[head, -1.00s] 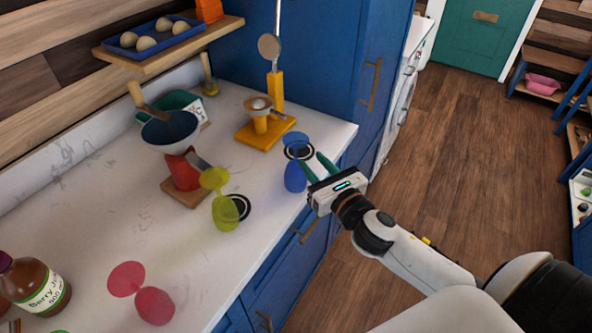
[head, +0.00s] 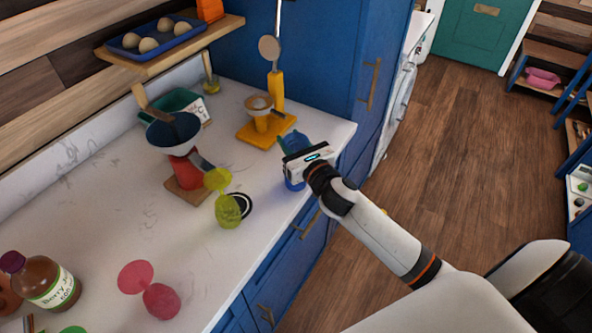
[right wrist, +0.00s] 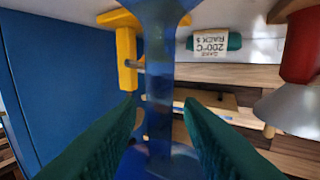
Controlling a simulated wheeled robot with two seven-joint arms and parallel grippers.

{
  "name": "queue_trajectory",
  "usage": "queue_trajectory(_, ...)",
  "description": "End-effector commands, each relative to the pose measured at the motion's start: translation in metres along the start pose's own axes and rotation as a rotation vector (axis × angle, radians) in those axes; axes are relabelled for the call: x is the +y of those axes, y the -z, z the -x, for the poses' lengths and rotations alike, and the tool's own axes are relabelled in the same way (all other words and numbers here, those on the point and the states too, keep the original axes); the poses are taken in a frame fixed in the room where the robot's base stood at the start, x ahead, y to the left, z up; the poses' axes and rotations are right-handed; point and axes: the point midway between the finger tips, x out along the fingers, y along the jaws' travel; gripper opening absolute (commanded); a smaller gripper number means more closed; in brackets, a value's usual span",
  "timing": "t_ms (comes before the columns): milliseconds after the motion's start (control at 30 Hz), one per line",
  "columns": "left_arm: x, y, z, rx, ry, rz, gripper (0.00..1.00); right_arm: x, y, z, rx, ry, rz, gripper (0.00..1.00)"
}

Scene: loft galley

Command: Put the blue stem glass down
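The blue stem glass (head: 296,139) stands upside down near the right end of the white counter, its foot up and its bowl (head: 293,184) at the bottom. My right gripper (head: 286,148) is at its stem and hides part of it in the head view. In the right wrist view, the see-through blue stem (right wrist: 160,85) runs between the two green fingers (right wrist: 160,108). The fingers are apart, with a gap visible on each side of the stem. My left gripper is not in view.
A yellow-green stem glass (head: 228,210) and a red one (head: 160,300) also stand upside down on the counter (head: 110,215). A yellow stand (head: 262,130) is behind the blue glass. A tall blue cabinet (head: 330,60) closes off the counter's far end.

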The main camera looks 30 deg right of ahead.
Motion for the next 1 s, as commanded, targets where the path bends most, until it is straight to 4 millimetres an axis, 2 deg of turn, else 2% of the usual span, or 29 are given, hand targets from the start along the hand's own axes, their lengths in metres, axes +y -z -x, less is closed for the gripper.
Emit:
queue_trajectory(33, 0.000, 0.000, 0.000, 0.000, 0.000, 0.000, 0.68, 0.000, 0.000, 0.000, 0.000, 0.000, 0.000, 0.30)
queue_trajectory(200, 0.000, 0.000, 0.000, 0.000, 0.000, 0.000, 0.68, 0.000, 0.000, 0.000, 0.000, 0.000, 0.000, 0.03)
queue_trajectory(233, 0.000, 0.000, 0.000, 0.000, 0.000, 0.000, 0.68, 0.000, 0.000, 0.000, 0.000, 0.000, 0.000, 0.00)
queue_trajectory(667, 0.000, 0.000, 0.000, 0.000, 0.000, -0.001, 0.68, 0.000, 0.004, 0.000, 0.003, 0.001, 0.001, 0.00)
queue_trajectory(767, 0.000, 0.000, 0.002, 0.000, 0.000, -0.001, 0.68, 0.001, 0.017, 0.000, 0.006, 0.002, 0.003, 0.00)
queue_trajectory(1000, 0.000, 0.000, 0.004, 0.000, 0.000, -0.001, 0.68, 0.001, 0.065, 0.000, 0.007, 0.001, 0.005, 0.00)
